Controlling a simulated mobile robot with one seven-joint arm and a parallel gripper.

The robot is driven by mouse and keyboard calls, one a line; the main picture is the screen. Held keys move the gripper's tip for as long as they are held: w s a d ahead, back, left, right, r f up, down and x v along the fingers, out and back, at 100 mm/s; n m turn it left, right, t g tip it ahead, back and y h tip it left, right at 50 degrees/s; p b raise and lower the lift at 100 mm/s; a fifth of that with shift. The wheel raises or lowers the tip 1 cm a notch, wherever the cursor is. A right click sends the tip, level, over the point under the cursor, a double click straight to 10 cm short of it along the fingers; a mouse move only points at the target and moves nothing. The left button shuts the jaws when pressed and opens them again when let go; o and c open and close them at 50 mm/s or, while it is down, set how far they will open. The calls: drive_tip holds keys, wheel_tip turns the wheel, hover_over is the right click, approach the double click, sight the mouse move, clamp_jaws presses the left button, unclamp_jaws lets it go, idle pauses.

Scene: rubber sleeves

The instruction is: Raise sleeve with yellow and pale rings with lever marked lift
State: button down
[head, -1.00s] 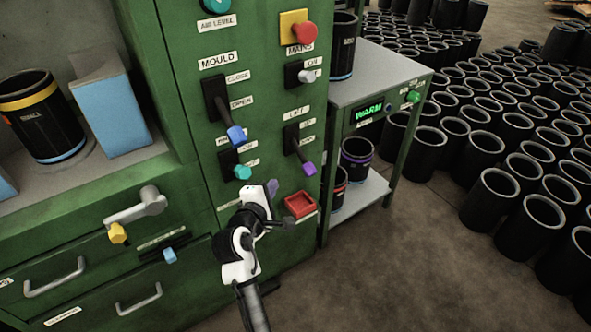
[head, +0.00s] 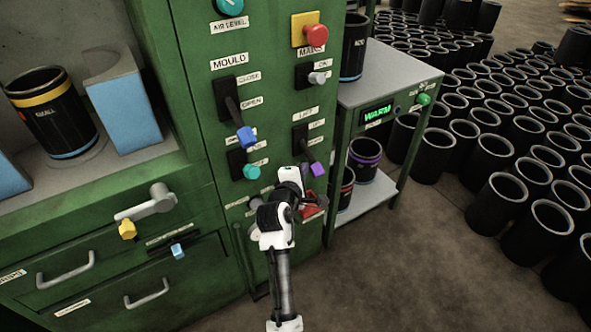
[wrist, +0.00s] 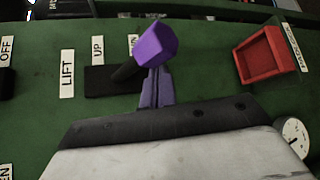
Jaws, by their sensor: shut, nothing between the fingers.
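The sleeve with yellow and pale rings (head: 52,118) is a black cylinder standing in the niche at left in the head view, with a yellow band near its top and a pale blue one at its base. The lift lever (head: 318,169) has a purple knob and slants toward the down end of its black slot; its knob (wrist: 155,44) also shows in the wrist view beside the labels LIFT and UP. My gripper (head: 306,174) is at the lever. In the wrist view its purple fingers (wrist: 156,76) are shut and empty, tips close against the knob's underside; contact is unclear.
A mould lever with a blue knob (head: 245,137) and a teal knob (head: 251,172) are left of the lift lever. A red tray (wrist: 262,55) and a gauge (wrist: 293,137) are close by. A red mains button (head: 313,35) is above. A side table (head: 375,75) stands to the right.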

drive_tip(key=shift+s+d+r+p, duration=0.1)
drive_tip(key=shift+r+p, duration=0.05)
drive_tip(key=shift+p, duration=0.15)
drive_tip(key=shift+r+p, duration=0.1)
drive_tip(key=shift+p, duration=0.65)
